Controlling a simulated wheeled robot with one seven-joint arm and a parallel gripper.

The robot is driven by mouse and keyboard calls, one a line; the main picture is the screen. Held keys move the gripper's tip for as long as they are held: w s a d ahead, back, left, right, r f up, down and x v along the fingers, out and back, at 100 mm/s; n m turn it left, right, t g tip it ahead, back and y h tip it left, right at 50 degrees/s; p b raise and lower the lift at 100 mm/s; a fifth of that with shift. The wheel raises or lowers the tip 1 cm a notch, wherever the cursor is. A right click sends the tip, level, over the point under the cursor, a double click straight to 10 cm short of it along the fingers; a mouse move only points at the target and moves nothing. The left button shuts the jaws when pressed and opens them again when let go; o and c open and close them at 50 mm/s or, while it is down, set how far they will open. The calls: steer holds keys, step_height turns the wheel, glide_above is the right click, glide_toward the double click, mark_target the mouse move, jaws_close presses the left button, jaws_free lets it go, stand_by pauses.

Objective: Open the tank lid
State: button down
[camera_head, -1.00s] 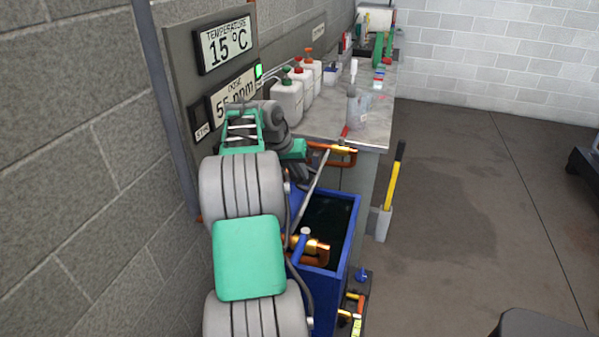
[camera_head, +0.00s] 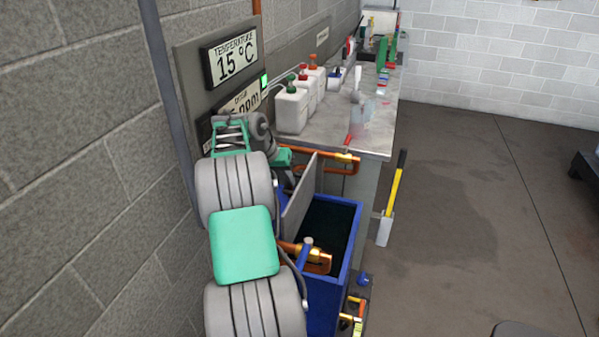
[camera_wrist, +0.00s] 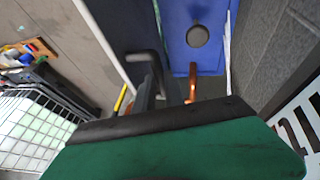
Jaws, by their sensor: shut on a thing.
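The blue tank (camera_head: 328,302) stands beside the workbench, its top open and dark inside. Its thin grey lid (camera_head: 298,200) stands steeply raised along the tank's left side, with a broad face showing. My gripper (camera_head: 284,160) is at the lid's far left side, mostly hidden behind my arm in the head view. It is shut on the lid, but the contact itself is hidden. In the wrist view, dark finger parts (camera_wrist: 152,85) show beyond my green gripper body, near a blue surface with a round grey knob (camera_wrist: 198,36).
White bottles (camera_head: 291,108) stand on the bench. A yellow-handled tool (camera_head: 394,190) stands right of the tank.

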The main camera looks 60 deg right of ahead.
steer(key=shift+w+f, duration=0.2)
steer(key=shift+w, duration=0.4)
steer(key=c, duration=1.4)
jaws_free()
steer(key=shift+a+r, duration=0.1)
steer(key=v, duration=0.7)
steer(key=shift+r, duration=0.35)
steer(key=shift+a, duration=0.1)
